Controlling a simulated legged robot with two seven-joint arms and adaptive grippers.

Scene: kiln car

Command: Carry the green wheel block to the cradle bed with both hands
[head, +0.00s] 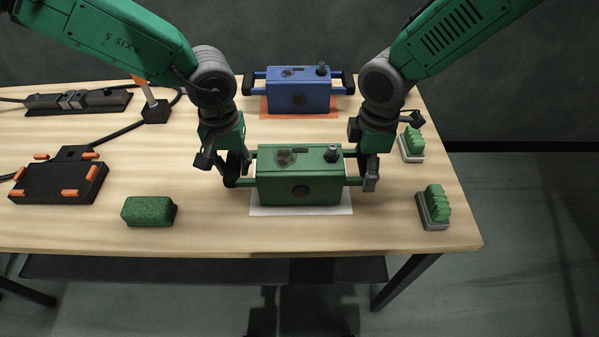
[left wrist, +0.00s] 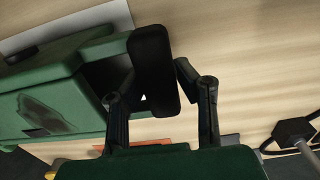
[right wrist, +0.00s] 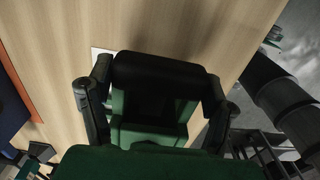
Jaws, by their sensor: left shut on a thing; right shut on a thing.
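The green wheel block (head: 300,185) is a box with a dark knob on top and black handles at both ends. It is upright over a white mat (head: 300,211); I cannot tell whether it touches it. My left gripper (head: 237,168) is shut on its left handle, also seen in the left wrist view (left wrist: 152,70). My right gripper (head: 368,170) is shut on its right handle, seen in the right wrist view (right wrist: 158,75). The likely cradle bed, a black tray with orange corner pads (head: 58,182), lies empty at the left of the table.
A similar blue block (head: 298,92) stands behind on an orange mat (head: 270,112). A green sponge-like block (head: 148,211) lies between tray and wheel block. Two green brushes (head: 434,206) (head: 412,142) are at the right. A post on a black base (head: 155,111) and cable stand back left.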

